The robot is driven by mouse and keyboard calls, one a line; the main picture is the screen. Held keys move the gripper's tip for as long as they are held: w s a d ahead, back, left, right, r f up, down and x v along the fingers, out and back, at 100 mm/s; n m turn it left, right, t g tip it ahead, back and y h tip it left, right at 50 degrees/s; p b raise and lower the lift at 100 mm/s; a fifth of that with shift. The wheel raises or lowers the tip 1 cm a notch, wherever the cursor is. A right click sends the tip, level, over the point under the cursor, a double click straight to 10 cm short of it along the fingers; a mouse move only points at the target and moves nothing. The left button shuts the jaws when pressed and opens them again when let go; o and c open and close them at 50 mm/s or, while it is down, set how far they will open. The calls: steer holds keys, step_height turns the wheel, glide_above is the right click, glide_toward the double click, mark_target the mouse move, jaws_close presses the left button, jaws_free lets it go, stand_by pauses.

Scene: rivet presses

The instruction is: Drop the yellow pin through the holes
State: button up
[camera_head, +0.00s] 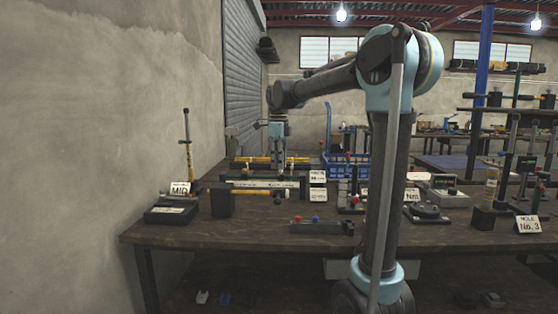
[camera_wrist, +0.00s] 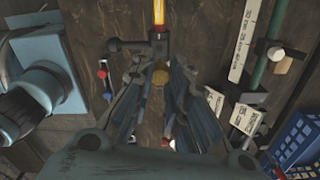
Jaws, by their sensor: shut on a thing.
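My gripper (camera_wrist: 160,88) points down over the table. In the wrist view a small yellow round thing, seen end-on, sits between its fingertips; I take it to be the yellow pin (camera_wrist: 160,77). A dark fork-like joint (camera_wrist: 157,47) lies just beyond the pin, at the end of a yellow rod (camera_wrist: 159,12). The holes cannot be made out. In the head view my gripper (camera_head: 279,166) hangs above the right end of the horizontal yellow rod (camera_head: 252,191); the pin is too small to tell there. Whether the pin touches the joint cannot be told.
A dark block (camera_head: 221,203) and a black case (camera_head: 171,211) stand on the left of the wooden table (camera_head: 215,237). Label cards, a scale bar and a blue basket (camera_head: 346,165) lie right and behind.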

steer(key=shift+f, duration=1.95)
steer(key=shift+f, duration=1.95)
stand_by(0.5)
steer(key=o, duration=0.8)
step_height(320, 180, up, 12)
steer(key=shift+f, duration=0.1)
stand_by(0.3)
